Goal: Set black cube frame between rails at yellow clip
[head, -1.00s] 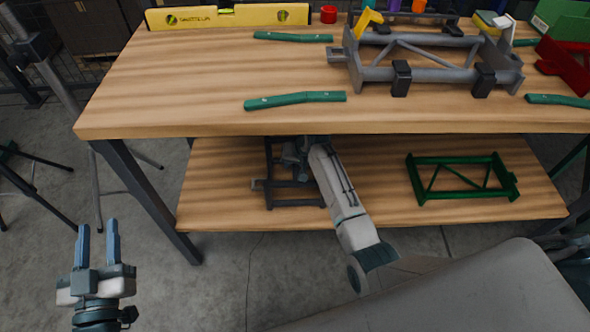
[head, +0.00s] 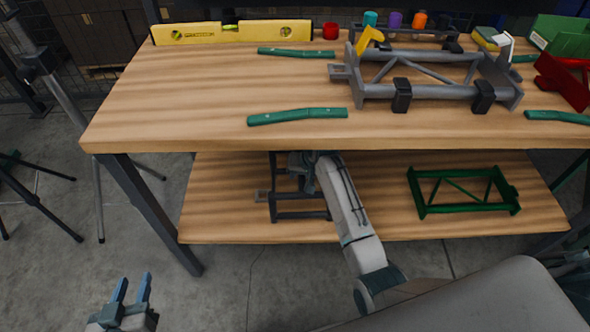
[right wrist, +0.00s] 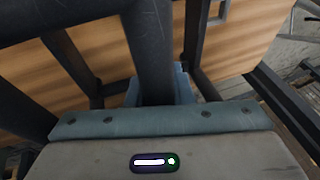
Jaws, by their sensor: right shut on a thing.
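The black cube frame (head: 300,215) is at the left part of the lower shelf, partly hidden by my right arm and the tabletop edge. My right gripper (head: 303,162) is shut on one of its bars; the right wrist view shows the dark bar (right wrist: 150,45) between the blue fingers (right wrist: 162,90). I cannot tell whether the frame is clear of the shelf. A grey fixture with two long rails (head: 430,92) stands on the tabletop. The yellow clip (head: 369,39) is at its left rear. My left gripper (head: 132,289) is open and empty, low at the left.
A green frame (head: 463,192) lies on the lower shelf at right. The tabletop edge (head: 230,147) overhangs the shelf. Green bars (head: 297,116), a yellow level (head: 232,32) and a red bin (head: 563,82) are on top.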

